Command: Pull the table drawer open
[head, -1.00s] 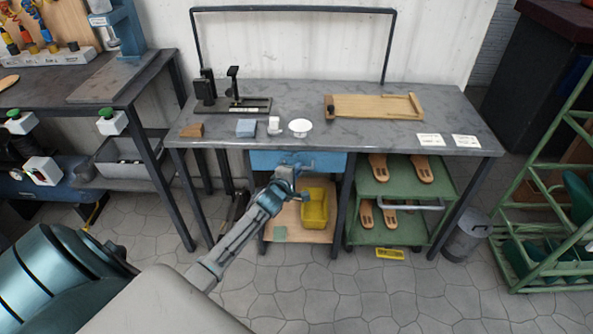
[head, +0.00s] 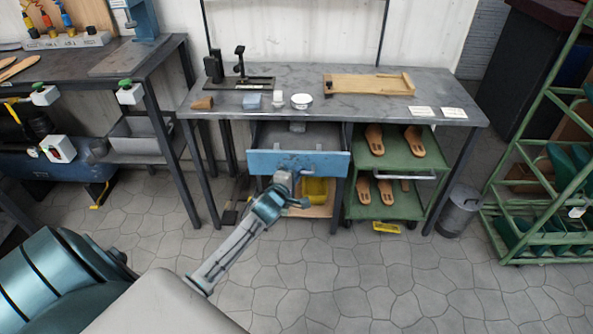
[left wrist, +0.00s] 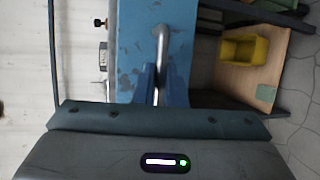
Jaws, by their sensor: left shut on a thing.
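The table drawer (head: 326,164) has a worn blue front and sticks out from under the grey worktable (head: 330,112). Its inside shows, with a small grey thing (head: 297,127) at the back. My left gripper (head: 290,172) is at the middle of the drawer front, shut on the metal bar handle. In the left wrist view the handle (left wrist: 162,42) runs into the blue fingers (left wrist: 154,84), against the chipped blue drawer front (left wrist: 133,45). My right gripper is in neither view.
On the tabletop are a black clamp fixture (head: 240,80), a wooden board (head: 368,86) and small blocks. A yellow bin (head: 315,189) sits on the shelf under the drawer. A green cart (head: 400,155) with wooden soles stands to the right. The floor in front is clear.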

